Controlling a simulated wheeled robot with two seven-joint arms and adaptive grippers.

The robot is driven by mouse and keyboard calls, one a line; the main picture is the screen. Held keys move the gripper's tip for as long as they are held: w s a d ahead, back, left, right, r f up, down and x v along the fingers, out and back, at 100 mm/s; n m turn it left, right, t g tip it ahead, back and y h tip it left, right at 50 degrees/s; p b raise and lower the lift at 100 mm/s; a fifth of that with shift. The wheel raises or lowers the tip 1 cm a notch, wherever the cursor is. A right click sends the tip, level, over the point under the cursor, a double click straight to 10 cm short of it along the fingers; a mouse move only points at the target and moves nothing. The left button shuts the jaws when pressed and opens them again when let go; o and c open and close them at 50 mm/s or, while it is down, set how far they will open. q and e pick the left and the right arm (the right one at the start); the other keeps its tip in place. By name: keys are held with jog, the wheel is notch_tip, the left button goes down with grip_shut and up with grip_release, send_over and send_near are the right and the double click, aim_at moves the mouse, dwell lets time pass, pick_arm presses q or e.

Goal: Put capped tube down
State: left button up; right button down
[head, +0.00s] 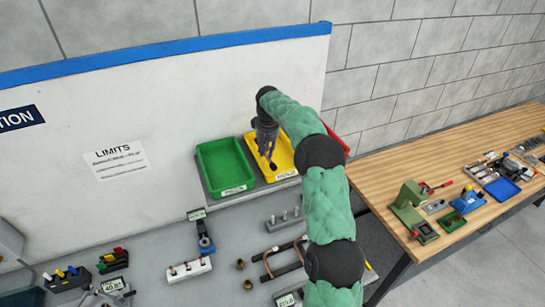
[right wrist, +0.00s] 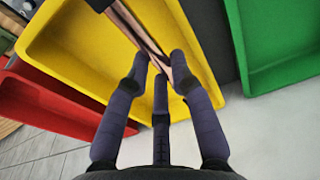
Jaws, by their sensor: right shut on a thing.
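My right gripper (head: 267,152) is over the yellow tray (head: 284,158) in the head view. In the right wrist view its fingers (right wrist: 160,68) are shut on a copper-coloured tube (right wrist: 148,36), which lies slantwise over or inside the yellow tray (right wrist: 62,45). A dark piece (right wrist: 99,4) shows at the tube's far end; I cannot tell if it is the cap. I cannot tell whether the tube touches the tray floor. My left gripper is not in view.
A green tray (head: 224,168) stands left of the yellow one, and a red tray (head: 341,143) is right of it, partly behind my arm. Copper tubes (head: 277,262) and small fixtures lie on the grey bench in front. A wooden table (head: 440,165) with tools stands at right.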

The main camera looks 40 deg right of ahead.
jog(key=shift+s+d+f, duration=0.1)
jog(key=shift+d+f, duration=0.15)
jog(key=f, duration=0.1)
jog(key=d+f+b, duration=0.1)
jog(key=f, duration=0.1)
jog(key=w+d+f+b, duration=0.1)
jog(key=f, duration=0.1)
jog(key=shift+f, duration=0.15)
jog(key=shift+s+a+r, duration=0.3)
jog(key=shift+a+r, duration=0.1)
jog(key=shift+w+d+f, duration=0.15)
jog(key=shift+f, duration=0.15)
jog(key=c, duration=1.1)
grip_release()
jog(key=shift+d+f, duration=0.1)
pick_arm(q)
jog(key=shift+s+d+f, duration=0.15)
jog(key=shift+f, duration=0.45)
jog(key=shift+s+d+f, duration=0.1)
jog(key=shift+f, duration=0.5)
pick_arm(e)
jog(key=shift+r, duration=0.2)
